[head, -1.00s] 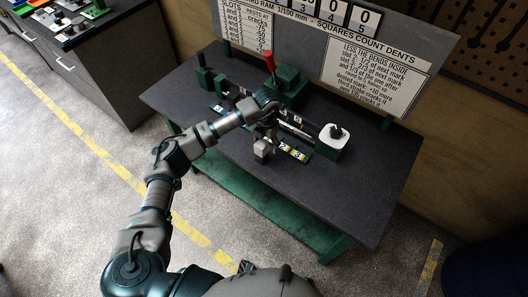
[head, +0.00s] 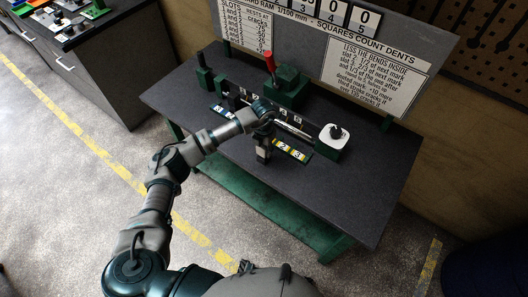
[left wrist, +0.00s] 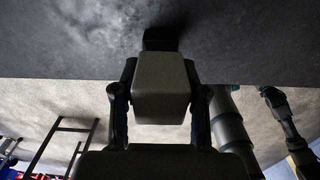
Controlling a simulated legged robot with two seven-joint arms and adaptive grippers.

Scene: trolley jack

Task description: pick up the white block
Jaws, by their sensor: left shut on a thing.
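My left gripper (head: 262,152) is above the front middle of the dark bench, beside the yellow number tiles (head: 291,150). In the left wrist view, its two fingers (left wrist: 162,100) are shut on the sides of the white block (left wrist: 162,85), which looks grey in the shade. In the head view the block is small and mostly merged with the dark fingers. I cannot tell for sure how far it is from the bench top. My right gripper is not in view.
The bench (head: 350,195) carries a green jack with a red handle (head: 270,62), a white pad with a black knob (head: 333,137) and blue tiles (head: 222,112). A sign board (head: 375,75) stands behind. The bench's front right is clear.

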